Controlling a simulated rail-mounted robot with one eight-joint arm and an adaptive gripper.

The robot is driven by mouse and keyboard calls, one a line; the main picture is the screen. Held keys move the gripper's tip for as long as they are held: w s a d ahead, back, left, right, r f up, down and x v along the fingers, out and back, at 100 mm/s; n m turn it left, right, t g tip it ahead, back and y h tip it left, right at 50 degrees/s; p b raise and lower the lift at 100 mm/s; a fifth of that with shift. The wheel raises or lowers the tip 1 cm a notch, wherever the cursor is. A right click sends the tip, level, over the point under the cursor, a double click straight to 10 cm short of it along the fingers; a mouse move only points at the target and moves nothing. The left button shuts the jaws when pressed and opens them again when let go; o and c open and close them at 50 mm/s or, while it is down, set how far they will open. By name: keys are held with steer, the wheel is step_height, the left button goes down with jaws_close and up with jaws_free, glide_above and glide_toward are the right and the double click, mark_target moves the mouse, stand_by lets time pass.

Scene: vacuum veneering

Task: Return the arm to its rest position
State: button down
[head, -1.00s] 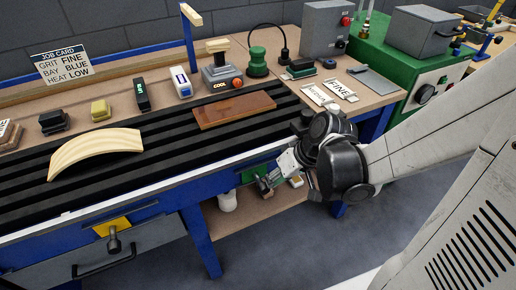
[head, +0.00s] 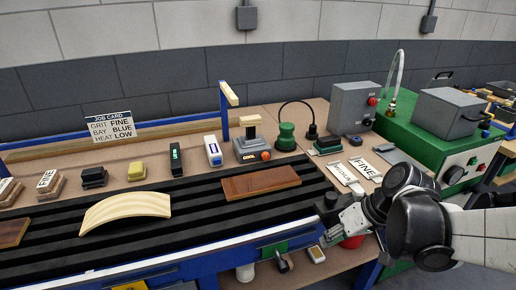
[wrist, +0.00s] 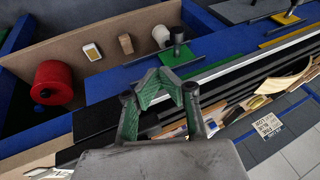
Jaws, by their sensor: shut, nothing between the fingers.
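My gripper shows in the wrist view (wrist: 158,88) with its green-padded fingertips together and nothing between them. In the head view my arm comes in from the right. The wrist sits at the front right edge of the bench, and the fingers there are partly hidden and small. The bench's black slatted bed (head: 200,206) holds a curved pale wood piece (head: 126,211) and a flat brown board (head: 260,183), both apart from my gripper.
A green cabinet (head: 420,135) is at the right.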

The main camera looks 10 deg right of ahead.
steer(key=s+a+r+m+t+h, duration=0.1)
steer(key=s+a+r+t+h, duration=0.2)
steer(key=r, duration=0.6)
steer(key=shift+a+r+m+t+h, duration=0.4)
steer(key=shift+a+h, duration=0.4)
steer(key=shift+a, duration=0.05)
